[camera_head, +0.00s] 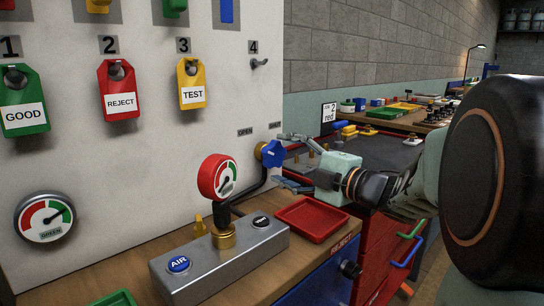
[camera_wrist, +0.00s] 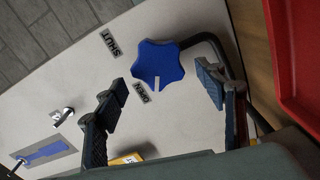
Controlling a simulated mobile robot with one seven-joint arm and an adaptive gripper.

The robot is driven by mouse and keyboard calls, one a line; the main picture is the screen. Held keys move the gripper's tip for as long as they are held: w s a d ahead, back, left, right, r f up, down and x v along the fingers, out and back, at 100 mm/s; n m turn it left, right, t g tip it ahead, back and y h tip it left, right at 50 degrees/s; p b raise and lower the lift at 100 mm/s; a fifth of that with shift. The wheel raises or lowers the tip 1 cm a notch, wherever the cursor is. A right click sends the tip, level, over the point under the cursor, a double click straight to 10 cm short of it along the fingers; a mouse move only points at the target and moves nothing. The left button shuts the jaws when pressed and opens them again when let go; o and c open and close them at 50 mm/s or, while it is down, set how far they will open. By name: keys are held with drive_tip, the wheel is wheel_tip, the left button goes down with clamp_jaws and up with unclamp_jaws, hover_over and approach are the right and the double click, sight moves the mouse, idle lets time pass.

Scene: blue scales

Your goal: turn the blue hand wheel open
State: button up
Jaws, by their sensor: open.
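The blue hand wheel (camera_head: 272,153) is mounted on the white panel, with OPEN and SHUT labels beside it. In the wrist view the lobed wheel (camera_wrist: 157,60) has a white pointer mark near its lower rim, close to the OPEN label (camera_wrist: 142,93); the SHUT label (camera_wrist: 109,43) is at upper left. My gripper (camera_head: 290,160) is open in front of the wheel. In the wrist view its two fingers (camera_wrist: 163,98) are spread wide, and the wheel appears beyond the fingertips, apart from them. Whether either finger touches it cannot be told in the head view.
A dark pipe (camera_head: 255,190) runs from the wheel to a grey box (camera_head: 220,268) carrying a red gauge (camera_head: 217,177) and AIR button. A red tray (camera_head: 312,218) lies on the bench below my gripper. Tags GOOD, REJECT and TEST hang left; hook 4 (camera_head: 259,63) is empty.

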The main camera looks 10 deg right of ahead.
drive_tip(key=v, duration=0.7)
drive_tip(key=shift+s+d+r, duration=0.1)
